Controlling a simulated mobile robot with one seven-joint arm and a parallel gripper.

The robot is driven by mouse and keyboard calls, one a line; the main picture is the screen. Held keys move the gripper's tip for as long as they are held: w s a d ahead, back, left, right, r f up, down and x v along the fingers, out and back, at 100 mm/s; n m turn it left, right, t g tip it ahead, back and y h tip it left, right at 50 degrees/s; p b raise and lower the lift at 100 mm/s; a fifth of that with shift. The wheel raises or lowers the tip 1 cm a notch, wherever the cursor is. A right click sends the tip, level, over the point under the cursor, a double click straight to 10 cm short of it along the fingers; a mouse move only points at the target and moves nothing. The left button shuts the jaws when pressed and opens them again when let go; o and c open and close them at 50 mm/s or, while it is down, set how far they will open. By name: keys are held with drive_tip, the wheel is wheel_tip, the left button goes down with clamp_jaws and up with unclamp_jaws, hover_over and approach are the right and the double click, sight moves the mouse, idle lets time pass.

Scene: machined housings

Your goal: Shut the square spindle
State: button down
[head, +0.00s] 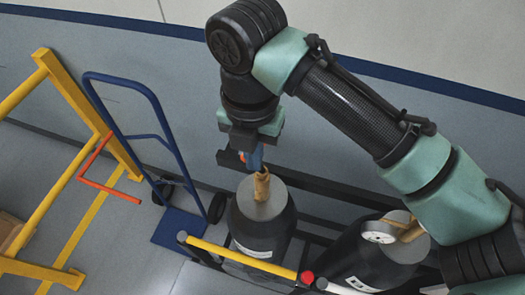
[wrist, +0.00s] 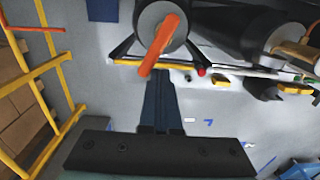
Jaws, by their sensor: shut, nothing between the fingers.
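A dark housing (head: 262,230) with a grey top stands below my gripper. A tan spindle stem (head: 262,187) rises from that top; I take it as the square spindle, though its square shape is too small to tell. An orange bar (wrist: 160,45) lies across the housing's top in the wrist view; in the head view only a small orange bit shows beside my fingers. My gripper (head: 256,165) points down, shut and empty, just above the stem. Its fingers also show in the wrist view (wrist: 161,85), near the bar's lower end. Whether they touch it I cannot tell.
A second dark housing (head: 355,255) on the right carries a round pale handwheel (head: 379,232) and tan fitting. A yellow rail (head: 243,257) with a red end runs in front.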

drive_tip(key=shift+w+a, duration=0.4)
drive_tip(key=shift+a, duration=0.15)
idle(0.4)
drive_tip(key=shift+w+a, duration=0.25)
drive_tip(key=shift+w, duration=0.1)
idle(0.7)
drive_tip(key=shift+w+a+p, duration=0.1)
drive_tip(key=shift+w+p, duration=0.3)
drive_tip(key=shift+w, duration=0.5)
idle(0.6)
drive_tip(key=shift+s, duration=0.5)
drive_tip(key=shift+r+p, duration=3.25)
drive_tip(key=shift+r, duration=0.8)
